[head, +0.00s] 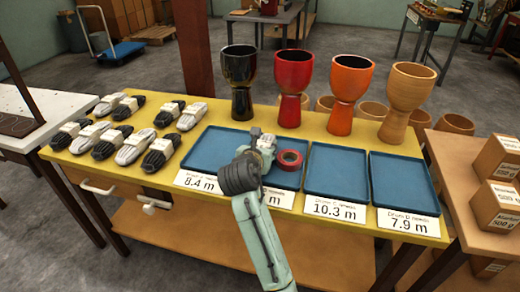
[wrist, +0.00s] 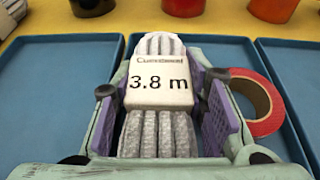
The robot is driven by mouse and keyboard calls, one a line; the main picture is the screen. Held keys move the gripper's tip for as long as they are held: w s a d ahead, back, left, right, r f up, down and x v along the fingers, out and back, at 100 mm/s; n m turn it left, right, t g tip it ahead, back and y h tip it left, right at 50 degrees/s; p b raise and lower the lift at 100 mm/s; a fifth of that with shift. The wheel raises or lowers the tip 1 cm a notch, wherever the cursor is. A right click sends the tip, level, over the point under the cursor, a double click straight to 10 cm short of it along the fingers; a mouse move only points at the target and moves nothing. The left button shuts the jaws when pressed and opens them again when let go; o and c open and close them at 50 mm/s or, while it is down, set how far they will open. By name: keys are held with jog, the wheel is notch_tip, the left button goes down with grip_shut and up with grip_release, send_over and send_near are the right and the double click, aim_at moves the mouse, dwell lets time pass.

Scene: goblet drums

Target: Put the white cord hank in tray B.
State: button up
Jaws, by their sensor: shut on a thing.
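My gripper (head: 262,142) is shut on a white cord hank (wrist: 158,135), which shows between the jaws in the wrist view with a paper band reading 3.8 m. The hank is over the second blue tray from the left, tray B (wrist: 213,50). I cannot tell how high it is above the tray floor. In the head view my gripper and arm hide most of the hank and part of the tray and its card. A red tape roll (wrist: 258,103) lies in this tray, just right of the gripper; it also shows in the head view (head: 290,160).
Other blue trays lie on both sides: one at left (head: 205,150), two at right (head: 336,172) (head: 402,186). Several black and white hanks (head: 135,147) lie on the table's left part. Black, red, orange and wooden goblet drums (head: 405,103) stand behind the trays.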

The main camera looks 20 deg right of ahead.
jog(key=shift+s+r, duration=0.1)
jog(key=shift+r, duration=0.05)
jog(key=shift+f, duration=0.25)
jog(key=o, duration=0.9)
jog(key=shift+r, duration=0.1)
jog(key=shift+r, duration=0.25)
jog(key=shift+s+a, duration=0.2)
jog(key=shift+s, duration=0.1)
jog(key=b+v, duration=0.2)
jog(key=v, duration=0.9)
jog(key=shift+s, duration=0.1)
jog(key=shift+a, duration=0.1)
